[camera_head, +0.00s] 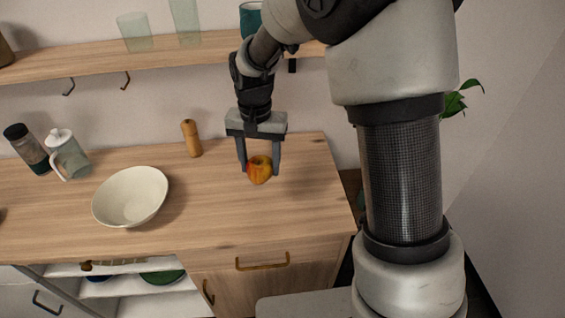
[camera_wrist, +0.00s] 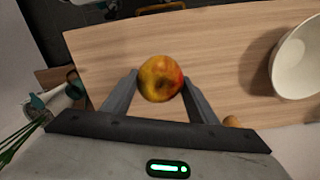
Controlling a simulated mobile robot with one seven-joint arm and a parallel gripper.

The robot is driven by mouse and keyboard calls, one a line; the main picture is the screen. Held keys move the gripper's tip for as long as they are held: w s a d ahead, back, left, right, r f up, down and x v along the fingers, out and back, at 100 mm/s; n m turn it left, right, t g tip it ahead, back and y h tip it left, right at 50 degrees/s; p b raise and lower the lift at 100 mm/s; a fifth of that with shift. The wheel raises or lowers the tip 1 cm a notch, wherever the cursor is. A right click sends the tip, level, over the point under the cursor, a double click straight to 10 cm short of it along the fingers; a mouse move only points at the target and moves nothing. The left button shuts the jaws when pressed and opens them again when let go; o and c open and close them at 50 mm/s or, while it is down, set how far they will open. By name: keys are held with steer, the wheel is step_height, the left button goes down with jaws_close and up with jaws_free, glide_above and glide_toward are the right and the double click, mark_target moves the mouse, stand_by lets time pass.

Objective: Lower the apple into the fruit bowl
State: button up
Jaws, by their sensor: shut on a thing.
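A red and yellow apple (camera_head: 260,170) is held between the two fingers of my gripper (camera_head: 258,169), near the right part of the counter. In the wrist view the apple (camera_wrist: 160,78) sits between the fingertips of my gripper (camera_wrist: 160,84). The gripper is shut on it, and the apple appears to hang above the wooden surface; the exact height is hard to tell. The cream fruit bowl (camera_head: 131,197) stands on the counter to the left of the gripper and looks empty. In the wrist view part of the bowl (camera_wrist: 298,62) shows at the right edge.
The wooden counter (camera_head: 225,215) is clear between bowl and apple. A wooden mill (camera_head: 191,138) stands at the back between them. A glass jug (camera_head: 68,153) and dark-lidded jar (camera_head: 27,148) stand behind the bowl at left. A shelf (camera_head: 80,59) with glasses hangs above.

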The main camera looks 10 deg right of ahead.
steer(key=w+a+p, duration=0.2)
steer(key=a+p, duration=0.2)
steer(key=a, duration=1.4)
steer(key=w+a+p, duration=0.2)
steer(key=a+p, duration=0.2)
steer(key=a, duration=1.5)
steer(key=shift+a+f, duration=0.2)
steer(key=shift+f, duration=0.1)
step_height(320, 180, down, 7)
steer(key=b, duration=0.4)
steer(key=shift+f+b, duration=1.9)
steer(key=shift+f, duration=0.4)
stand_by(1.0)
